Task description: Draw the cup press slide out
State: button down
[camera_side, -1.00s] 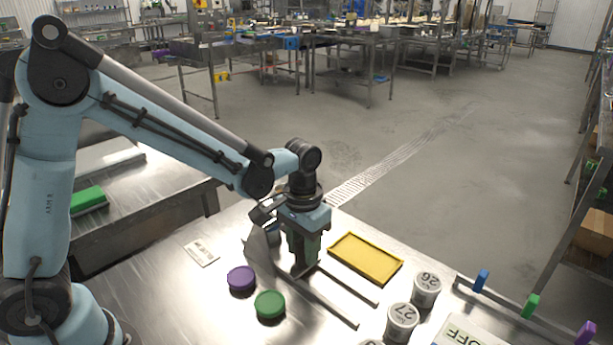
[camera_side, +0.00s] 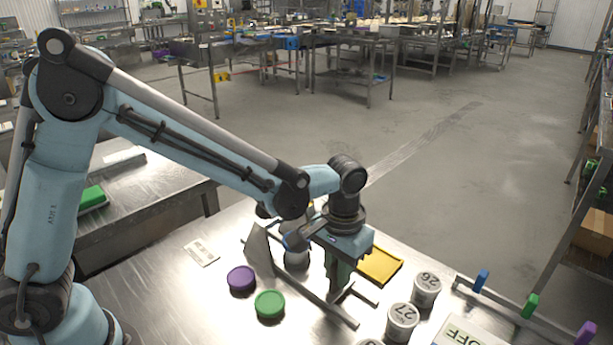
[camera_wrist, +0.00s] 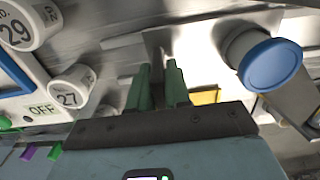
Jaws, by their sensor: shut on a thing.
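The cup press stands on the steel table, with a grey upright plate (camera_side: 257,246) at its left end and two thin rails (camera_side: 345,319) running toward the lower right. My gripper (camera_side: 337,291) points down between the rails, away from the upright plate. In the wrist view its two green fingers (camera_wrist: 158,88) are close together on a thin upright metal part of the slide (camera_wrist: 157,50). The slide's contact with the fingers is mostly hidden in the side view. A grey rounded body (camera_side: 297,259) shows behind my wrist. A blue round cap on a grey cylinder (camera_wrist: 270,66) shows in the wrist view.
A yellow tray (camera_side: 385,266) lies just behind my gripper, partly covered. Cups marked 26 (camera_side: 427,289) and 27 (camera_side: 402,322) stand close on the right. Purple (camera_side: 241,280) and green (camera_side: 270,305) lids lie at left front. A rail with coloured clips (camera_side: 508,310) is farther right.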

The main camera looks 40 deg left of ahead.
jog(key=d, duration=0.6)
jog(key=c, duration=1.2)
grip_release()
jog(key=shift+o, duration=0.2)
jog(key=shift+a, duration=0.1)
jog(key=shift+r, duration=0.1)
jog(key=shift+r, duration=0.25)
notch_tip(320, 180, up, 11)
jog(key=shift+r, duration=0.2)
